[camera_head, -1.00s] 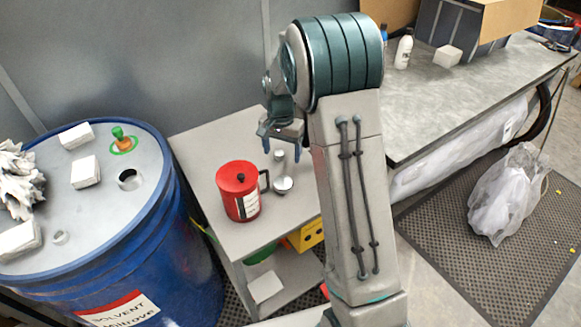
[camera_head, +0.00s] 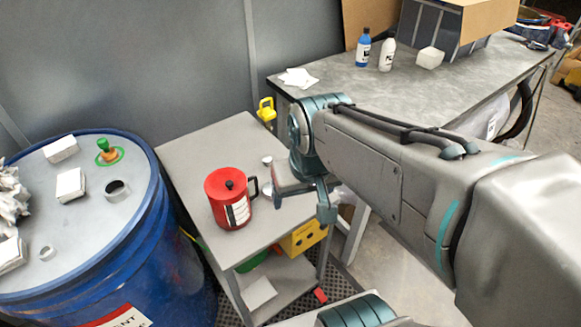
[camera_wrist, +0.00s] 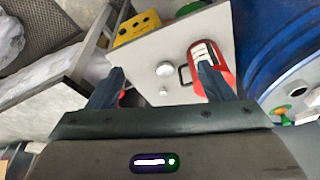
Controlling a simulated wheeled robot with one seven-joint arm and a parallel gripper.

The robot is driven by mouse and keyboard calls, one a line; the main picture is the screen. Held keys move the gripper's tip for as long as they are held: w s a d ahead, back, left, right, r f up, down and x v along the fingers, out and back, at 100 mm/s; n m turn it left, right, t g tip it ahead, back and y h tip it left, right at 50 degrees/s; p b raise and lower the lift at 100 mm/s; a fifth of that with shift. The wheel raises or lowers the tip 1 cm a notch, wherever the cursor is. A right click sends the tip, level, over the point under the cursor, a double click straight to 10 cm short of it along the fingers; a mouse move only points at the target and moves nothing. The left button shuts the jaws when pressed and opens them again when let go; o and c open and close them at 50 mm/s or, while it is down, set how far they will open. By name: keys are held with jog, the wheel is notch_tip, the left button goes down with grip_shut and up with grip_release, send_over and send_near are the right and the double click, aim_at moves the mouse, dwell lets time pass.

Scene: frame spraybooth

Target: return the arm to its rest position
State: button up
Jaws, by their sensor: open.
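My gripper (camera_wrist: 160,88) is open and empty in the wrist view, its two fingers apart above the small grey side table (camera_wrist: 140,75). In the head view my gripper (camera_head: 300,200) hangs at the right edge of that table, partly hidden by my own arm. A red canister (camera_head: 231,198) with a black knob, a handle and a white label stands upright on the table, left of my gripper. The canister also shows in the wrist view (camera_wrist: 222,68), behind the right finger. A small silvery object (camera_head: 267,160) stands beside it.
A blue solvent drum (camera_head: 175,250) with white blocks on its lid stands at the left. A workbench (camera_head: 345,85) with a blue bottle (camera_head: 363,48), a white bottle (camera_head: 387,55) and a cardboard box (camera_head: 480,20) stands at the back right. A yellow box (camera_head: 303,237) sits below the tabletop.

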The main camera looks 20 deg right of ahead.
jog(key=shift+s+d+f+n, duration=0.15)
jog(key=shift+s+n, duration=0.15)
jog(key=shift+s, duration=0.65)
dwell(0.6)
